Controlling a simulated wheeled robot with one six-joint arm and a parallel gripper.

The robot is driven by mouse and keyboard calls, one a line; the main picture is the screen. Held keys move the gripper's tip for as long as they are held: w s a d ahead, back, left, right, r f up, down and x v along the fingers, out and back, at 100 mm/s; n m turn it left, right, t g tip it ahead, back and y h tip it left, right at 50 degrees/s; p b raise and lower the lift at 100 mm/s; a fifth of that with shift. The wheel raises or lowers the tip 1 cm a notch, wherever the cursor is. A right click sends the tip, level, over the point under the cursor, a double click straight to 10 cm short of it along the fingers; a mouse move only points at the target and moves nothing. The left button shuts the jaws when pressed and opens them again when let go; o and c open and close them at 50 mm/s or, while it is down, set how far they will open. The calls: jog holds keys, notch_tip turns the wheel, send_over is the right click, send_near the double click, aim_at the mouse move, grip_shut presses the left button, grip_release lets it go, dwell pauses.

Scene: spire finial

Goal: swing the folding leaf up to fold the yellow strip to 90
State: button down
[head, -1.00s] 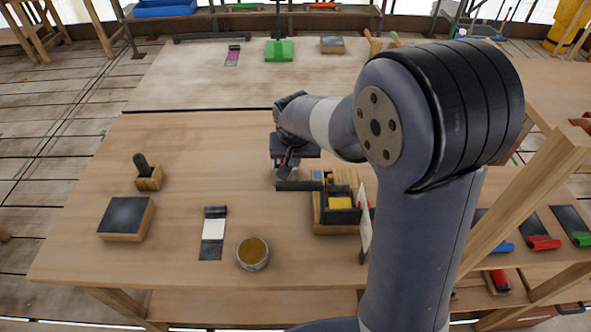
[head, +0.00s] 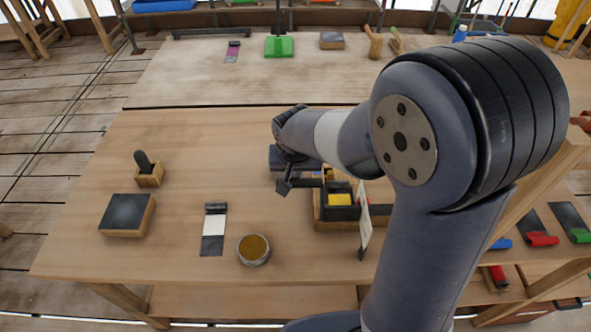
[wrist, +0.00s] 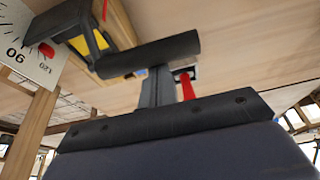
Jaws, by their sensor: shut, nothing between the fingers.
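The folding device stands on a wooden base (head: 340,226) at the right of the front table. Its dark body holds the yellow strip (head: 340,199), which also shows in the wrist view (wrist: 88,42). A dark bar (head: 308,182) sticks out to the left of the device; in the wrist view the bar (wrist: 165,52) crosses just beyond my fingers. My gripper (head: 284,188) is shut and empty at the bar's left end; I cannot tell whether it touches. A white dial plate (head: 364,222) stands at the device's right; its 90 and 120 marks show in the wrist view (wrist: 25,48).
A round tin (head: 253,250), a black-and-white strip (head: 213,230), a dark-topped block (head: 127,215) and a knobbed wooden block (head: 148,175) stand left of the device.

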jog(key=shift+s+r, duration=0.2)
jog(key=shift+s, duration=0.5)
jog(key=b+v, duration=0.1)
jog(key=v, duration=0.9)
jog(key=shift+r, duration=0.4)
jog(key=x, duration=1)
jog(key=shift+f+p, duration=0.3)
jog(key=shift+f, duration=0.1)
jog(key=shift+w+p, duration=0.35)
jog(key=shift+w, duration=0.05)
jog(key=shift+w+f+p, duration=0.3)
jog(key=shift+w+f, duration=0.05)
jog(key=shift+w, duration=0.2)
